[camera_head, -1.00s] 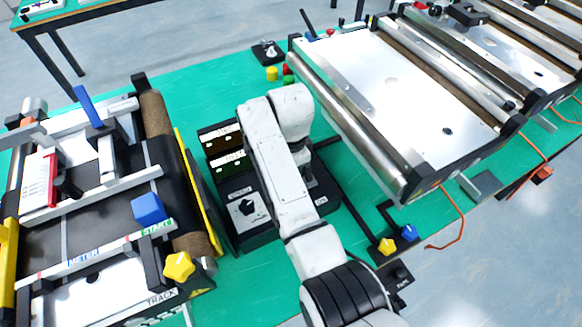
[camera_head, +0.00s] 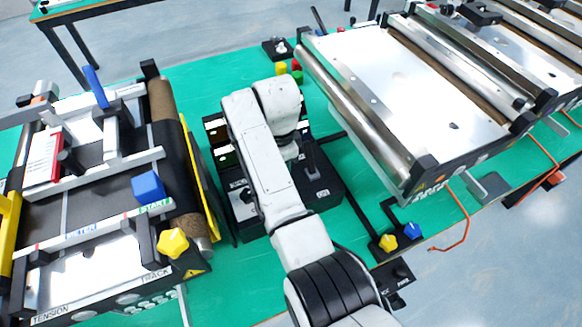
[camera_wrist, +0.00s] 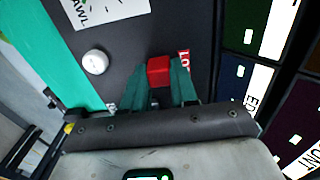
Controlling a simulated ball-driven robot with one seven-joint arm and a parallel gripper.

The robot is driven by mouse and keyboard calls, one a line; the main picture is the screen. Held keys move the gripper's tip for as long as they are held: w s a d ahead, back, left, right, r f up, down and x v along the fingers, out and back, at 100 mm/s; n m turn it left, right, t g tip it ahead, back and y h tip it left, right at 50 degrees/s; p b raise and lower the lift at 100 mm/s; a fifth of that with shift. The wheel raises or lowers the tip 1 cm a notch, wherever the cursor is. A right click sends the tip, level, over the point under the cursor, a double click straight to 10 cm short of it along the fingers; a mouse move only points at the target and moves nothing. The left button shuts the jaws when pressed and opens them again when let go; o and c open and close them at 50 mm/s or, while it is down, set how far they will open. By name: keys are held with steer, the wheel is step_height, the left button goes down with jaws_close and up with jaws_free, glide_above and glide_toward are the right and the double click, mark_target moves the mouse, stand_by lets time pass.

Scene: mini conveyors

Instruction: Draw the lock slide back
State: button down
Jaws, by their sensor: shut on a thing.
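In the wrist view a small red block, the lock slide's knob (camera_wrist: 158,70), sits on a dark panel beside a red label that reads "LO", the rest cut off. My gripper (camera_wrist: 159,82) has its two green fingers on either side of this block and is shut on it. The slide's track under the fingers is hidden. In the head view the dark control box (camera_head: 325,190) stands on the green table, and my arm hides the gripper and the lock slide.
A white round button (camera_wrist: 95,62) and a dial plate (camera_wrist: 110,8) lie left of the gripper in the wrist view. A conveyor with a blue cube (camera_head: 148,187) stands left, and another conveyor (camera_head: 375,90) right. A black lever (camera_head: 311,158) rises from the box.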

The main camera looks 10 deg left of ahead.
steer(key=shift+a, duration=0.15)
steer(key=c, duration=0.9)
jaws_free()
steer(key=shift+s+a, duration=0.1)
step_height(320, 180, up, 11)
steer(key=shift+f, duration=0.1)
